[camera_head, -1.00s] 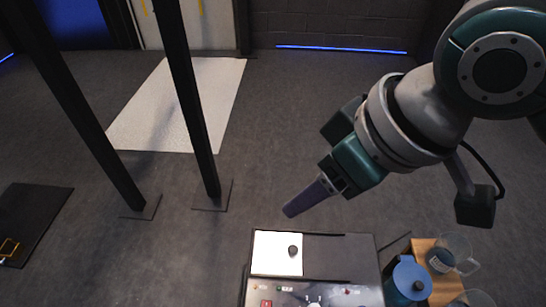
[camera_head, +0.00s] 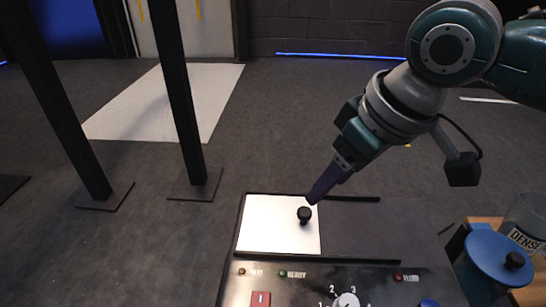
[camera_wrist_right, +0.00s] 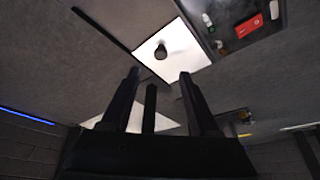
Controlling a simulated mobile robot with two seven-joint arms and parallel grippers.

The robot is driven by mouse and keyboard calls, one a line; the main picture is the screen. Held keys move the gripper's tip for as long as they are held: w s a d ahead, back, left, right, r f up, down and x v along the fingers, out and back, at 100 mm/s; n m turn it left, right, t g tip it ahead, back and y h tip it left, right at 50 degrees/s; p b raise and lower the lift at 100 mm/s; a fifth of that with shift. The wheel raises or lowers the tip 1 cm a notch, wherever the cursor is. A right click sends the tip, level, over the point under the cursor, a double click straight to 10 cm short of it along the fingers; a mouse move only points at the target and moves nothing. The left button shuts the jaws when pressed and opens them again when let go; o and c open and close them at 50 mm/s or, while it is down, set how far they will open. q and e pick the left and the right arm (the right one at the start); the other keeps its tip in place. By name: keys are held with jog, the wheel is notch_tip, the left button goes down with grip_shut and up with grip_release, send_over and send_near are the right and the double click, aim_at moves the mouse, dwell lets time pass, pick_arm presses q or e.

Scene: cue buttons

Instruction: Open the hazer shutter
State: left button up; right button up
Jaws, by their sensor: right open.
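The hazer shutter (camera_head: 270,225) is a white square plate with a round black knob (camera_head: 304,214) near its right edge. It lies at the left end of a dark recessed track on top of the console. My right gripper (camera_head: 314,197) is just behind and above the knob in the head view, pointing down toward it. In the right wrist view the open fingers (camera_wrist_right: 160,82) show with the shutter (camera_wrist_right: 185,52) and knob (camera_wrist_right: 161,52) beyond them, and a gap shows between fingers and knob. My left gripper is out of view.
The dark track (camera_head: 350,230) right of the shutter is bare. The console front (camera_head: 375,285) carries small lamps, a red switch (camera_head: 260,299) and a white numbered dial (camera_head: 346,301). A blue-lidded jug (camera_head: 497,255) and a clear "DENSE" container (camera_head: 527,225) stand at the right.

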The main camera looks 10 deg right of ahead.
aim_at(306, 212)
jog(key=b+x, duration=0.7)
jog(key=x, duration=0.1)
jog(key=shift+w+f, duration=0.1)
jog(key=shift+f, duration=0.3)
jog(key=shift+a, duration=0.1)
grip_shut()
dwell(0.9)
